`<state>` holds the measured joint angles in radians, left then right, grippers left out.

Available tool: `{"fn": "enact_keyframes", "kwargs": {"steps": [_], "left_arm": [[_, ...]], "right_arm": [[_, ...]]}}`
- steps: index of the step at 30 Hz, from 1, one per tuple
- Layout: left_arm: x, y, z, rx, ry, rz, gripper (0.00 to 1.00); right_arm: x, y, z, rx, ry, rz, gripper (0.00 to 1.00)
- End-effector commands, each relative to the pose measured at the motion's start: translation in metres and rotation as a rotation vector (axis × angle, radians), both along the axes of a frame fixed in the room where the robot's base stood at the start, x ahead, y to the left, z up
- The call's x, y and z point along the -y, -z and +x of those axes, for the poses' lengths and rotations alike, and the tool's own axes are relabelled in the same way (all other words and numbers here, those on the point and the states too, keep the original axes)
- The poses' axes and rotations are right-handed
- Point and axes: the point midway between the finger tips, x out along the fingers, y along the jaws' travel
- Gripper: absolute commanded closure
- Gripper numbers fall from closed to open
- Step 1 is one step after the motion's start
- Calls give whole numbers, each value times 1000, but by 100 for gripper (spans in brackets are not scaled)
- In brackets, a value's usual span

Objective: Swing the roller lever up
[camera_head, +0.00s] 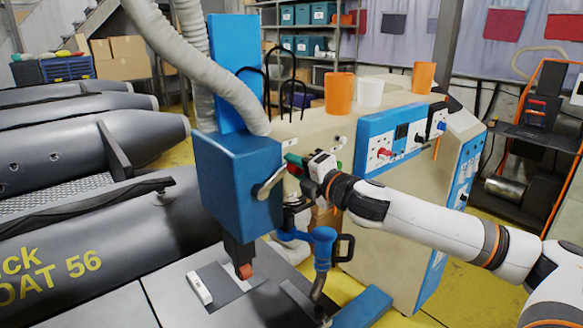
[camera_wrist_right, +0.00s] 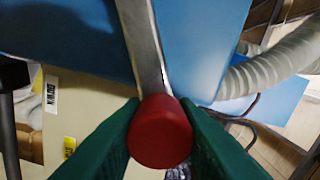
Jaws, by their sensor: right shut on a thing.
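The roller lever (camera_head: 269,184) is a flat metal bar on the side of the blue machine head (camera_head: 225,180). It slants up to the right, toward my right gripper (camera_head: 291,164). In the right wrist view the lever's bar (camera_wrist_right: 143,45) ends in a round red knob (camera_wrist_right: 160,131). The green fingers of my right gripper (camera_wrist_right: 160,140) are shut on this knob, one on each side. In the head view the fingers mostly hide the knob. My left gripper is not in view.
A beige cabinet with a blue socket panel (camera_head: 400,138) stands behind my right arm, with orange and white cups (camera_head: 370,92) on top. A grey hose (camera_head: 205,70) hangs over the machine. Grey inflatable boats (camera_head: 90,235) lie at the left. A blue clamp-like part (camera_head: 323,245) stands below the gripper.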

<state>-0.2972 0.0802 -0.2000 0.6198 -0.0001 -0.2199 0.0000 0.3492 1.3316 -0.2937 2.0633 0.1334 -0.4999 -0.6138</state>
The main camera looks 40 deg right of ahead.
Motion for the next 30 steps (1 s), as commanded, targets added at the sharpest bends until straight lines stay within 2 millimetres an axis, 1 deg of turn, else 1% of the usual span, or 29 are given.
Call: {"fn": "enact_keyframes", "kwargs": {"steps": [3, 9, 25, 26, 27, 29, 30], "left_arm": [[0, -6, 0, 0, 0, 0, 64], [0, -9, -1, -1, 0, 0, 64], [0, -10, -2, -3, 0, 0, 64], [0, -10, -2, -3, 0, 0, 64], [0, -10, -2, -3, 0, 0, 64], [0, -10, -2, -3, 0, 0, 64], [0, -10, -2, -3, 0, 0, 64]], "right_arm": [[1, -6, -3, 2, 2, -57, 100], [2, -9, -4, 6, 2, -112, 100], [2, -10, -5, 11, 0, -133, 100], [2, -10, -5, 11, 0, -133, 69], [2, -10, -5, 10, 0, -132, 62], [2, -10, -5, 10, 0, -132, 52], [2, -10, -5, 10, 0, -131, 52]]}}
